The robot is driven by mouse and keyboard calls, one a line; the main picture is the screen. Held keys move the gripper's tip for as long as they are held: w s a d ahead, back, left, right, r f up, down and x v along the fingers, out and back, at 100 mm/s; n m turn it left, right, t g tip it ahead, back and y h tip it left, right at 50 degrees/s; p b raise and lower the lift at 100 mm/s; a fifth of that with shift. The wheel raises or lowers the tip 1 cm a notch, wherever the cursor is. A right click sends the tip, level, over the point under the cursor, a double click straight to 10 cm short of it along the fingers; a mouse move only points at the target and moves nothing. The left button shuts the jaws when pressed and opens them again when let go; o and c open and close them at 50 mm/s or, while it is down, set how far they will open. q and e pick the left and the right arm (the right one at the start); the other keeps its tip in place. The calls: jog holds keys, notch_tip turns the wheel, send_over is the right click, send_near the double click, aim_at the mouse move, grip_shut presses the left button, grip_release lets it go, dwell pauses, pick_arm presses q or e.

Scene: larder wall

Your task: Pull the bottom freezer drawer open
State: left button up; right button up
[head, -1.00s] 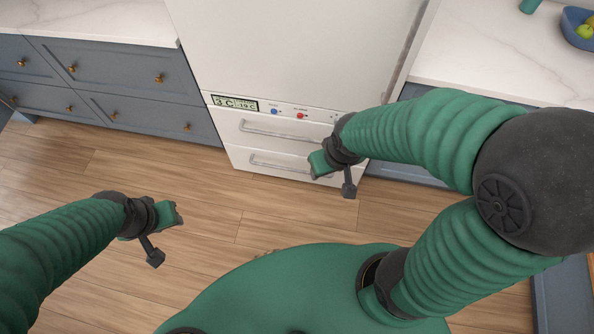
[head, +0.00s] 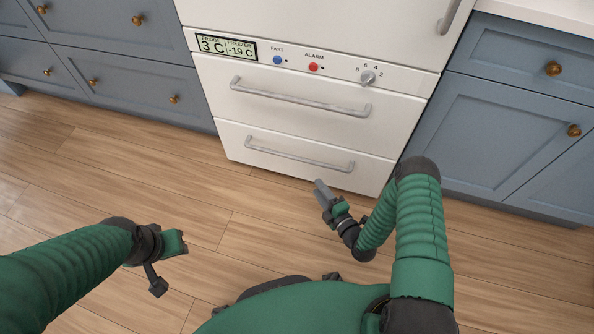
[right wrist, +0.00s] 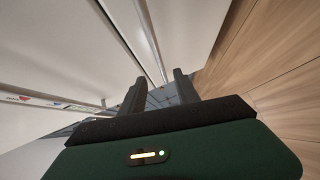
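The bottom freezer drawer (head: 245,155) is a white front low on the fridge, and it looks shut. Its grey bar handle (head: 300,156) runs across it, slightly tilted in the picture. My right gripper (head: 323,190) is low in front of the drawer, just below the handle's right half in the head view. In the right wrist view its two dark fingers (right wrist: 158,88) are apart. A grey bar (right wrist: 150,40), probably this handle, lies ahead in line with the gap; I cannot tell whether it touches. My left gripper (head: 182,243) is over the floor, away from the fridge, its fingers unclear.
The upper freezer drawer (head: 290,125) has a similar handle (head: 300,100). Above it is a control panel (head: 340,72) with a display, buttons and a knob. Blue cabinets (head: 490,135) flank the fridge. The wooden floor (head: 150,190) in front is clear.

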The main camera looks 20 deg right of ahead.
jog(key=b+x, duration=0.8)
jog(key=x, duration=0.8)
jog(key=shift+w, duration=0.15)
jog(key=shift+w+r, duration=0.1)
jog(key=shift+w, duration=0.1)
jog(key=shift+c, duration=0.4)
jog(key=c, duration=0.7)
grip_shut()
jog(key=shift+s, duration=0.1)
